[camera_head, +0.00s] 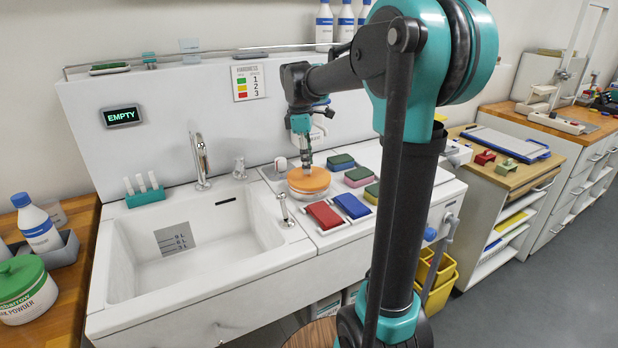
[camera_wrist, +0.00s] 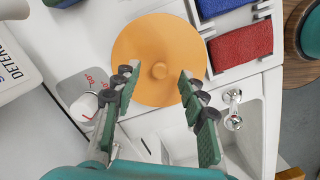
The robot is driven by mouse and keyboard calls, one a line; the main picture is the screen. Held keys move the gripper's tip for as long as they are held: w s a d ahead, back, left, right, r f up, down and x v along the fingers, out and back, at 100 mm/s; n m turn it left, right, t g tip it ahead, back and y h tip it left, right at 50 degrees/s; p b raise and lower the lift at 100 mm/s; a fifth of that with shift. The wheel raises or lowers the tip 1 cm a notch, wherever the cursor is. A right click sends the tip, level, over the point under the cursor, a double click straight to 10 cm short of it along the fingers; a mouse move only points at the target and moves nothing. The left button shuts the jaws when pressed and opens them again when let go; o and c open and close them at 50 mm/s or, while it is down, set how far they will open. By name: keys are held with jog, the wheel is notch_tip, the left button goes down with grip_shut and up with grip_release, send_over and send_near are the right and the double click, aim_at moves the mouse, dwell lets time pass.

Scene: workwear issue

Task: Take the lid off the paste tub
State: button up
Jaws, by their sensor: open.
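The paste tub (camera_head: 309,193) stands on the white counter right of the sink, with its round orange lid (camera_head: 309,179) on top. In the wrist view the orange lid (camera_wrist: 160,58) shows from above with a small round knob (camera_wrist: 159,70) at its middle. My gripper (camera_head: 305,164) is just above the lid in the head view. In the wrist view my gripper (camera_wrist: 158,75) is open, with one finger on each side of the knob and gaps between. I cannot tell whether the fingertips touch the lid.
A sink (camera_head: 190,245) with a tall faucet (camera_head: 201,160) is at the left. A small tap (camera_head: 284,207) stands close by the tub. A sign (camera_head: 122,116) reads EMPTY.

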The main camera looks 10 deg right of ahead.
notch_tip(320, 180, down, 2)
jog(key=shift+d, duration=0.1)
grip_shut()
jog(key=shift+r, duration=0.15)
dwell(0.4)
